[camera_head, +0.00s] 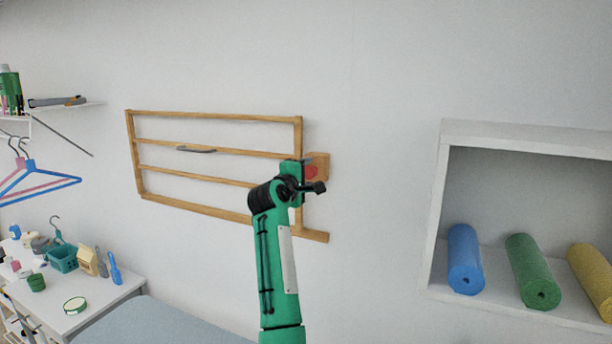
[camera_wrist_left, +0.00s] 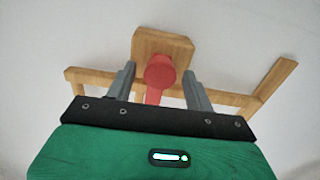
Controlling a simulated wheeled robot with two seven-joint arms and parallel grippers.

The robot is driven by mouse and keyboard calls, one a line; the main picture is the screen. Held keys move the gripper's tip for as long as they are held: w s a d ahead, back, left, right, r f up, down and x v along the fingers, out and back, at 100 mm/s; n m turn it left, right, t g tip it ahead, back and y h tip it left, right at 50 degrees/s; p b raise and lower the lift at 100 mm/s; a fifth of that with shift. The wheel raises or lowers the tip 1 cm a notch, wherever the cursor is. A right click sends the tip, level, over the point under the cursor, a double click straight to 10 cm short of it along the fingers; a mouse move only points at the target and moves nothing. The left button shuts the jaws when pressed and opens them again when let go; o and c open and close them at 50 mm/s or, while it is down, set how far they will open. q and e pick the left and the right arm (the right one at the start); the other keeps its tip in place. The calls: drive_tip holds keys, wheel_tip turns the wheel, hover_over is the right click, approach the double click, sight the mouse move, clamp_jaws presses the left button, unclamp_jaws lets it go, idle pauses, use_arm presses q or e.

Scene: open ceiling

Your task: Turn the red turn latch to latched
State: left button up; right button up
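The red turn latch (camera_wrist_left: 158,78) sits on a wooden block (camera_wrist_left: 163,46) on the wall. In the left wrist view its round hub is at the top and its handle points down toward the gripper. My left gripper (camera_wrist_left: 162,85) is open, with one finger on each side of the latch and a visible gap to both. In the head view the latch (camera_head: 311,172) and its block (camera_head: 322,163) are partly hidden behind my left gripper (camera_head: 316,186). My right gripper is not in view.
A wooden slatted frame (camera_head: 220,117) is on the wall left of the block. A white shelf (camera_head: 432,210) with colored rolls is at right. A white table (camera_head: 105,290) with small items and a wall shelf with hangers (camera_head: 40,180) are at left.

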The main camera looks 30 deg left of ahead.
use_arm(q)
drive_tip(key=s+b, duration=0.6)
drive_tip(key=s, duration=0.7)
drive_tip(key=shift+s+d, duration=0.4)
